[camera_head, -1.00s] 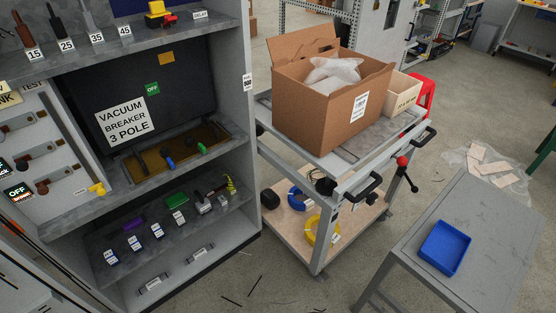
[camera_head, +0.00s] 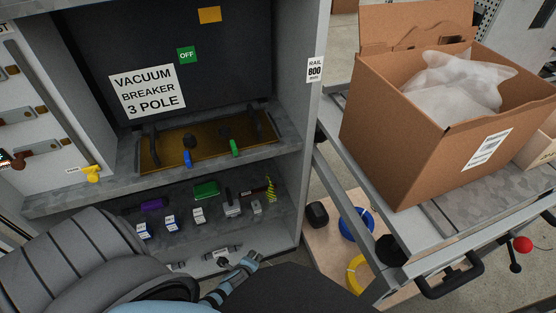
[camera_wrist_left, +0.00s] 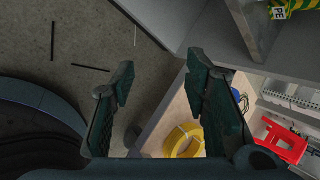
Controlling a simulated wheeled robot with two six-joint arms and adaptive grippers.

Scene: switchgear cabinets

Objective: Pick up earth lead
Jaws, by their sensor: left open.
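The earth lead, a yellow-and-green striped piece (camera_head: 270,189), is at the right end of the cabinet's lower shelf in the head view. In the left wrist view a yellow-green striped piece (camera_wrist_left: 294,5) with a PE label shows, cut off by the top edge. My left gripper (camera_head: 246,264) is in front of and below that shelf, apart from the lead. In the left wrist view its two fingers (camera_wrist_left: 166,78) are spread with nothing between them. My right gripper is not in view.
The shelf (camera_head: 105,211) also holds a purple piece (camera_head: 152,204), a green piece (camera_head: 206,189) and several labelled items. The cabinet's side wall (camera_head: 308,130) stands right of the lead. A trolley with a cardboard box (camera_head: 420,140) is at the right.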

